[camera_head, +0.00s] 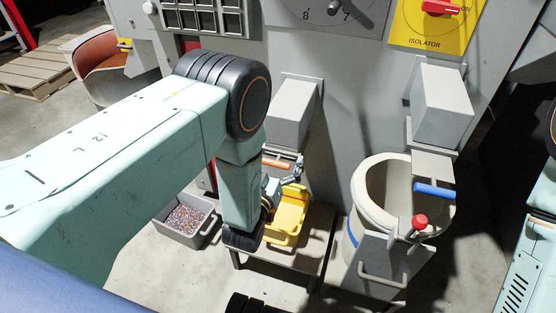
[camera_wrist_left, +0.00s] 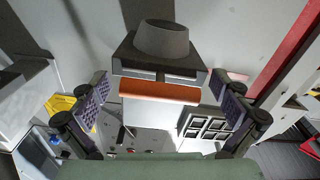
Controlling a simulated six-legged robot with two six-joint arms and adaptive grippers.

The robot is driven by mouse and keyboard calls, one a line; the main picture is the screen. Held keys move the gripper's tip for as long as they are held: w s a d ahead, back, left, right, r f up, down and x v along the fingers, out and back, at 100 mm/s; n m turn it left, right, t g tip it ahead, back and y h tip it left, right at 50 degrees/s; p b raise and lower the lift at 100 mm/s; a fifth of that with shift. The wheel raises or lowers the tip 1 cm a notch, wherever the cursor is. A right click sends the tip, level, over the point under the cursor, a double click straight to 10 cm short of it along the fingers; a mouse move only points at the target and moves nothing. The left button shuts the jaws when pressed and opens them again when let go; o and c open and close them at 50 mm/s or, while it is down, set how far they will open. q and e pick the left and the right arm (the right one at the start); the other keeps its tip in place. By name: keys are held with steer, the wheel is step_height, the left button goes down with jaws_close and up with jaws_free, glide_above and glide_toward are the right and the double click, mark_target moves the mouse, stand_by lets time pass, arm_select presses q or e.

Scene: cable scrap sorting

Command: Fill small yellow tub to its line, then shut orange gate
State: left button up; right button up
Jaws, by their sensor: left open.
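The small yellow tub (camera_head: 288,222) sits on a low stand below the left chute, partly hidden behind my left arm. I cannot make out its fill line or how full it is. The orange gate handle (camera_head: 275,164) is at the mouth of that chute, just above the tub. In the left wrist view the orange bar (camera_wrist_left: 158,92) lies across the middle, between the spread fingers and apart from both. My left gripper (camera_head: 283,186) is open and empty close to the gate; both fingers show in the left wrist view (camera_wrist_left: 164,103). My right gripper is out of view.
A grey crate of mixed granules (camera_head: 186,219) stands on the floor at left. A large cream bin (camera_head: 371,205) stands under the right chute with a blue handle (camera_head: 434,190). A red-knobbed lever (camera_head: 419,222) is in front of it. The grey machine panel rises close behind.

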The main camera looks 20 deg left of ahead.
arm_select(q)
steer(key=shift+c, duration=0.2)
steer(key=c, duration=1.6)
